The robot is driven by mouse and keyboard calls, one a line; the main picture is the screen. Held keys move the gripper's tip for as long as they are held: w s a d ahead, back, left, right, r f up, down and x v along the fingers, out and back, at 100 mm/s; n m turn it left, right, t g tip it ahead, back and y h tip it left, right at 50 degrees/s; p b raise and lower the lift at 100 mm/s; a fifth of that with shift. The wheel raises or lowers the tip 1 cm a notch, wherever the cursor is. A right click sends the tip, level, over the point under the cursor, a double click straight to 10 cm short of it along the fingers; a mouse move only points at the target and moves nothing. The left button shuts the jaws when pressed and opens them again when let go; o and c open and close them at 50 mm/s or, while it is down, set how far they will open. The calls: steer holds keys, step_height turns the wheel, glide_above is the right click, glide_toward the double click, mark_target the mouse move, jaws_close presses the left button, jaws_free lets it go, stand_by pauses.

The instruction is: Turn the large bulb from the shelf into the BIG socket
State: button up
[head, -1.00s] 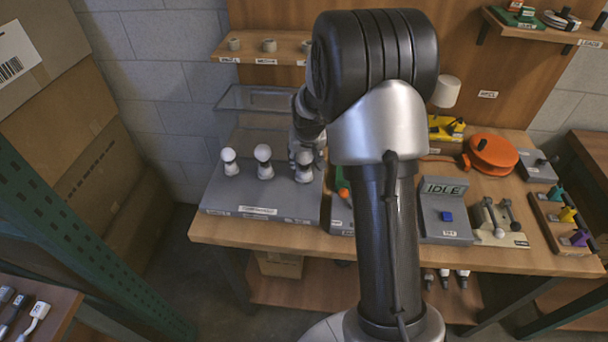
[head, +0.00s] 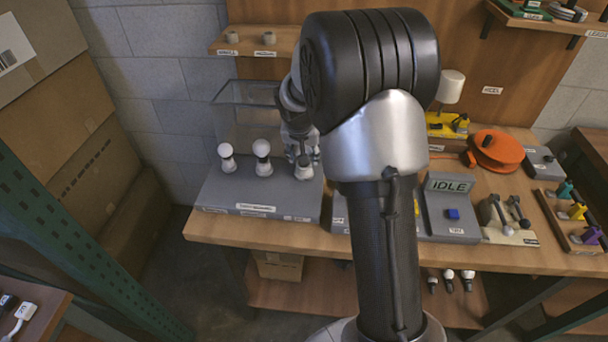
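A grey board (head: 235,205) at the left of the table carries three sockets in a row. White bulbs stand upright in the left socket (head: 228,164) and the middle socket (head: 262,168). My gripper (head: 303,155) points down over the right socket (head: 304,173), close to or touching what is there. The fingers and the arm cover most of that spot. Something whitish shows just below the fingers; I cannot tell whether it is the large bulb or the socket. The label under the sockets is too small to read.
A wall shelf (head: 250,50) holds two small round holders; my arm hides its right part. A clear case (head: 240,105) stands behind the board. To the right are a box reading IDLE (head: 449,186) with a blue button, an orange reel (head: 496,148) and a white-shaded lamp (head: 450,85).

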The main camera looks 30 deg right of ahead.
steer(key=shift+s+f+m+b, duration=0.15)
steer(key=shift+f+m+b, duration=0.15)
steer(key=shift+f+b, duration=0.1)
steer(key=shift+a+r+m+g+h, duration=0.15)
steer(key=shift+m+g+h, duration=0.25)
steer(key=shift+m, duration=0.8)
steer(key=m, duration=0.2)
steer(key=m+g, duration=0.1)
steer(key=m, duration=0.1)
steer(key=m+g, duration=0.1)
steer(key=shift+w+m+h, duration=0.3)
steer(key=shift+m+h, duration=0.1)
steer(key=shift+m+g, duration=0.4)
steer(key=shift+m, duration=0.1)
steer(key=m+g+p, duration=0.1)
steer(key=m, duration=0.2)
steer(key=shift+w+m, duration=0.1)
steer(key=shift+m, duration=0.2)
steer(key=shift+m+g+p, duration=0.8)
steer(key=shift+m+p, duration=0.15)
steer(key=shift+m, duration=0.65)
